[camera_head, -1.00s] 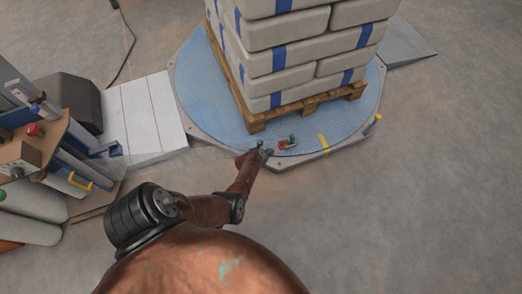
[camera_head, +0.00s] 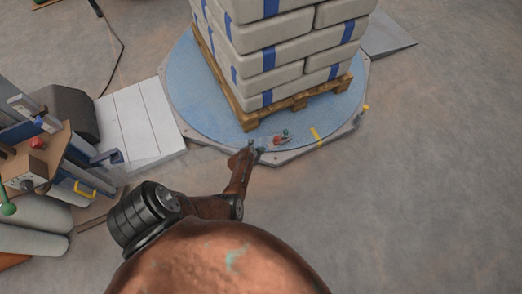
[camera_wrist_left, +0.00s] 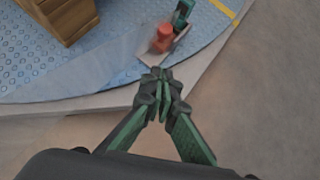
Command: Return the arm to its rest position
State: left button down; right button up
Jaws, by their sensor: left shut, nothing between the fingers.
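My left arm reaches forward from the bottom of the head view. Its gripper (camera_head: 255,149) is at the near edge of the blue turntable, just left of a small control piece with a red and a green part (camera_head: 281,139). In the left wrist view the gripper's green and black fingers (camera_wrist_left: 160,84) are closed together with nothing between them. The red part (camera_wrist_left: 162,38) and a green part (camera_wrist_left: 183,14) are beyond the fingertips, apart from them in the picture. My right gripper is in neither view.
The blue turntable (camera_head: 207,107) carries a wooden pallet (camera_head: 250,122) stacked with sacks (camera_head: 285,55). A pale ramp (camera_head: 140,125) lies to its left. A machine with a red button (camera_head: 38,142) stands at the far left. The grey floor (camera_head: 430,200) at right is clear.

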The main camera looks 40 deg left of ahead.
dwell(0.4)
